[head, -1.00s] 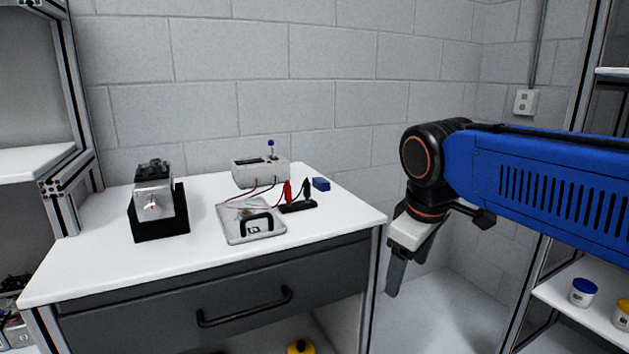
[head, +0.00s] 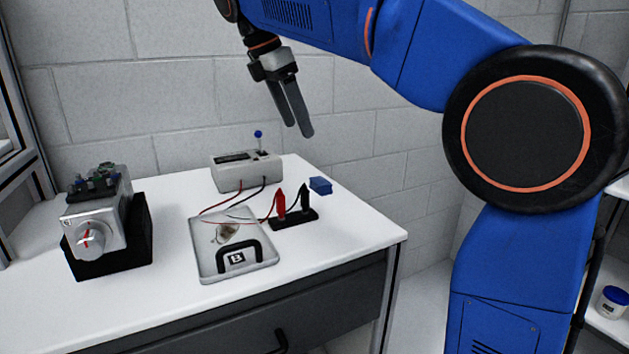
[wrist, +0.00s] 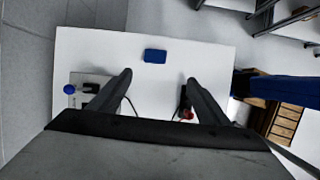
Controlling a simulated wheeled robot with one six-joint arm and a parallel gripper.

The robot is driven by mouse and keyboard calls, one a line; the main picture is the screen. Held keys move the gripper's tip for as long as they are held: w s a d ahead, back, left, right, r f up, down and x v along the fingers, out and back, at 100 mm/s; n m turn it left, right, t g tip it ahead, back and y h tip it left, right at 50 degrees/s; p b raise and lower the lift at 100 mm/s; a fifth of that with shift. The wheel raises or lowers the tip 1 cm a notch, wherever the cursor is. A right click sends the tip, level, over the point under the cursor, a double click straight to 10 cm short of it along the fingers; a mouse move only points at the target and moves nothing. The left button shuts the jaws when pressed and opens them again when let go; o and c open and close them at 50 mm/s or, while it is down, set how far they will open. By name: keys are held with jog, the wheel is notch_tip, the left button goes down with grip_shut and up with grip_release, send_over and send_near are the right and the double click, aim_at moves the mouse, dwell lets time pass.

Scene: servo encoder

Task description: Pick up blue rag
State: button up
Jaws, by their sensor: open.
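The blue rag (head: 320,186) is a small folded block lying on the white table top, near its back right edge. In the wrist view the blue rag (wrist: 155,56) lies beyond the fingertips, roughly centred between them. My gripper (head: 297,134) is open and empty, pointing down in the air above the back of the table. It also shows in the wrist view (wrist: 158,76) with its two dark fingers spread apart. The gripper is above the rag and not touching it.
A grey meter box (head: 246,170) with a blue-tipped stick stands left of the rag. Red and black probes stand in a black holder (head: 294,221) in front of it. A wall is behind.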

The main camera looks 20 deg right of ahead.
send_over(320, 181)
jog(key=a, duration=0.3)
jog(key=f, duration=0.7)
jog(key=s+f, duration=0.1)
jog(key=f, duration=0.2)
jog(key=shift+d+f, duration=0.2)
jog(key=shift+f, duration=0.1)
jog(key=shift+w+x, duration=0.15)
jog(key=shift+x, duration=1.2)
jog(key=shift+w+x, duration=0.1)
jog(key=shift+x, duration=1.3)
jog(key=shift+c, duration=0.3)
jog(key=c, duration=1.1)
jog(key=shift+r, duration=0.1)
